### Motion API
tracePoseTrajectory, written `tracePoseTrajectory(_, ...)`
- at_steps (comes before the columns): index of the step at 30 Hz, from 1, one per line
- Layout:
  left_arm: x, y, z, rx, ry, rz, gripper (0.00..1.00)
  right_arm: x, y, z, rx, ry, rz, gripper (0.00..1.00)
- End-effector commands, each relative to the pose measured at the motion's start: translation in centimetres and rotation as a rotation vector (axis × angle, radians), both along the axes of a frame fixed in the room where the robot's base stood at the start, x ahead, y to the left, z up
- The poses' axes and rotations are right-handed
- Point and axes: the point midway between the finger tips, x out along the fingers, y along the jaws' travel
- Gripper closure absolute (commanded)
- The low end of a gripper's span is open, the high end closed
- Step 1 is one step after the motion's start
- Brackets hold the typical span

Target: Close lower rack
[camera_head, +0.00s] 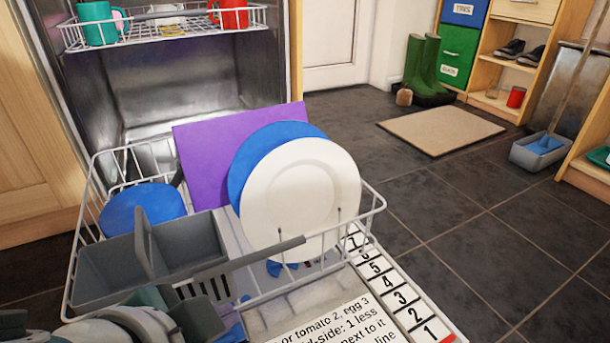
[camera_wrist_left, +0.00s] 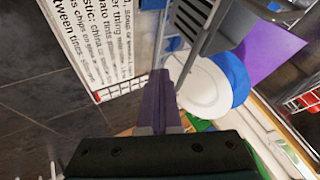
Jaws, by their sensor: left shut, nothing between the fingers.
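The lower rack (camera_head: 376,200) is a white wire basket, pulled out of the dishwasher over its lowered door (camera_head: 300,312). It holds a purple board (camera_head: 205,150), a blue plate (camera_head: 262,142), a white plate (camera_head: 300,195), a blue bowl (camera_head: 142,205) and a grey cutlery basket (camera_head: 103,272) with a handle. My left gripper (camera_head: 205,312) is at the near side of the rack, by the cutlery basket, partly cut off by the picture edge. In the left wrist view its fingers (camera_wrist_left: 158,85) are together and empty, with the white plate (camera_wrist_left: 205,88) beyond them. My right gripper is out of view.
The upper rack (camera_head: 165,38), with a green mug (camera_head: 97,22) and a red mug (camera_head: 230,12), sits above the steel tub (camera_head: 190,85). Dark tiled floor (camera_head: 470,225) is clear right of the door.

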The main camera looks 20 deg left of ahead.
Motion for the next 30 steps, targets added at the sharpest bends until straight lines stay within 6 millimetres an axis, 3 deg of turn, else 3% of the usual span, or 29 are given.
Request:
tracePoseTrajectory(1,0.9,0.2,-1.9,0.003,-0.004,0.001,1.00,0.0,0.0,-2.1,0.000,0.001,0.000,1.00)
tracePoseTrajectory(8,3.8,0.7,-5.5,0.001,-0.003,0.002,1.00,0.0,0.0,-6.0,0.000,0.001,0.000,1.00)
tracePoseTrajectory(16,6.0,3.3,-4.2,0.003,-0.002,0.001,1.00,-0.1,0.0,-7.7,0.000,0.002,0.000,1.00)
tracePoseTrajectory(30,6.2,3.7,-3.7,0.000,0.001,0.000,1.00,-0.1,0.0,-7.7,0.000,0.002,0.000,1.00)
